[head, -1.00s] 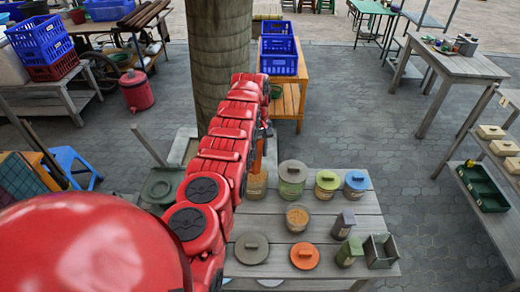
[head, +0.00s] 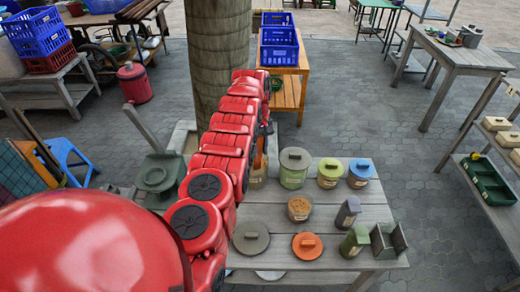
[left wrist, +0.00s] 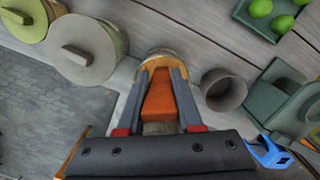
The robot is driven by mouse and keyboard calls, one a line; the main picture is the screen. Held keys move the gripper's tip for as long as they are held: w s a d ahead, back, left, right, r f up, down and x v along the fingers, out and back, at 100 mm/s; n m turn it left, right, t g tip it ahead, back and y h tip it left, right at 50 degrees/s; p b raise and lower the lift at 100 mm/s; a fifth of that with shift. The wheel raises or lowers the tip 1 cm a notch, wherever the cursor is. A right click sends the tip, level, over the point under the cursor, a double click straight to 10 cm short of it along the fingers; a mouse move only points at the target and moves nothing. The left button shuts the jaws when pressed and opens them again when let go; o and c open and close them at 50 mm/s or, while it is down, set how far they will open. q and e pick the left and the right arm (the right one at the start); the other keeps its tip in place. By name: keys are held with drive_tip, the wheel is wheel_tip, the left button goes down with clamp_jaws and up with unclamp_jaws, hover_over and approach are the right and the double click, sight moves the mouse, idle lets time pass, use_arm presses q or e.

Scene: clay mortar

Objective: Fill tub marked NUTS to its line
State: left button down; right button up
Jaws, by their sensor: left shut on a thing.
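My left gripper (left wrist: 160,80) is shut on an orange tool or handle (left wrist: 159,98). In the left wrist view a round tub (left wrist: 160,56) lies directly below the fingertips; whether the orange thing touches it I cannot tell. In the head view this tub (head: 258,178) is partly hidden by my red arm. An open tub with brown contents (head: 299,208) stands in front of a tub with a grey lid (head: 294,170). An olive-lidded tub (head: 330,172) and a blue-lidded tub (head: 361,172) stand to its right. I cannot read any label. My right gripper is out of view.
A grey lid (head: 251,238) and an orange lid (head: 307,245) lie at the table's front. A grey container (head: 348,212), a green one (head: 354,240) and a grey holder (head: 388,241) stand right. The wrist view shows a grey cup (left wrist: 223,91) and green fruit in a tray (left wrist: 283,28).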

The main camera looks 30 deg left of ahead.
sight(261, 138)
use_arm(q)
drive_tip(key=shift+r, duration=0.15)
drive_tip(key=shift+r+p, duration=0.35)
drive_tip(key=shift+p, duration=0.1)
wheel_tip(261, 138, up, 8)
drive_tip(key=p, duration=0.4)
drive_tip(key=shift+r+p, duration=0.1)
drive_tip(key=shift+p, duration=0.3)
drive_tip(key=shift+r, duration=0.4)
